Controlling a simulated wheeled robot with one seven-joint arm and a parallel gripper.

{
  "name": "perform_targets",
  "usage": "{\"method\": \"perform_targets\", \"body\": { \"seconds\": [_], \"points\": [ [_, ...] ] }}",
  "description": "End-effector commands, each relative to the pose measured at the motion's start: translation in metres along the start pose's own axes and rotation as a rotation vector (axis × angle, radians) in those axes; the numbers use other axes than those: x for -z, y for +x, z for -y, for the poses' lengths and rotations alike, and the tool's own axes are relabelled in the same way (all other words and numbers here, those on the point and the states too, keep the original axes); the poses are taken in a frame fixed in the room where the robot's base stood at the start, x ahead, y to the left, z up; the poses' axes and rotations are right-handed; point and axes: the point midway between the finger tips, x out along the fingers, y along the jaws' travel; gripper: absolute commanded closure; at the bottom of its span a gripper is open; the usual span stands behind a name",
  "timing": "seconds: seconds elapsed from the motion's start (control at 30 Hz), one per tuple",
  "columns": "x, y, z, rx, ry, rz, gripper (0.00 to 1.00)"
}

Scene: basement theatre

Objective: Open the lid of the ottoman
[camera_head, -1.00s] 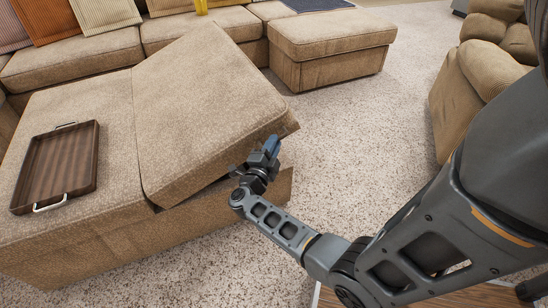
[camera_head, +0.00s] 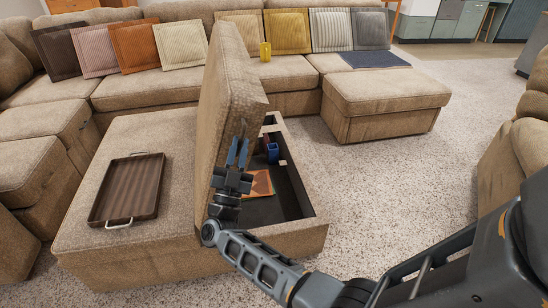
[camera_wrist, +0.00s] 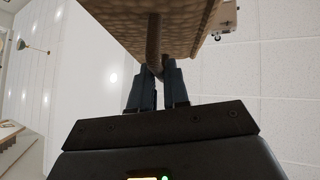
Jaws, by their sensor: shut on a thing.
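The beige ottoman (camera_head: 140,258) stands in the middle of the head view. Its right-hand lid (camera_head: 228,85) is raised nearly upright, hinged at its left side. The compartment (camera_head: 290,195) below is open to view, with a blue item (camera_head: 272,152) and an orange-brown flat item (camera_head: 258,184) inside. My gripper (camera_head: 237,150) is at the lid's near edge, shut on it. In the wrist view my gripper's fingers (camera_wrist: 158,85) close on a narrow brown strip of the lid (camera_wrist: 140,22), which fills the top of the picture.
A dark wooden tray (camera_head: 130,188) lies on the ottoman's fixed left half. A sectional sofa (camera_head: 150,85) with several cushions runs behind. Carpet (camera_head: 385,180) is clear on the right, before an armchair (camera_head: 515,150).

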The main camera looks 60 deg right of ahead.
Motion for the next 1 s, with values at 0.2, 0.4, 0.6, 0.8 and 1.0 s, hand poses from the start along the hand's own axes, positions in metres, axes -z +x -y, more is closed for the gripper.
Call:
{"method": "perform_targets", "body": {
  "seconds": [0.2,0.4,0.6,0.8,1.0],
  "points": [
    [0.012,-0.007,0.069,0.112,-0.102,-0.032,1.00],
    [0.015,-0.015,0.109,0.181,-0.173,-0.049,1.00],
    [0.015,-0.020,0.129,0.217,-0.209,-0.057,1.00],
    [0.015,-0.022,0.134,0.227,-0.222,-0.058,1.00],
    [0.014,-0.022,0.134,0.227,-0.223,-0.057,1.00]
  ]
}}
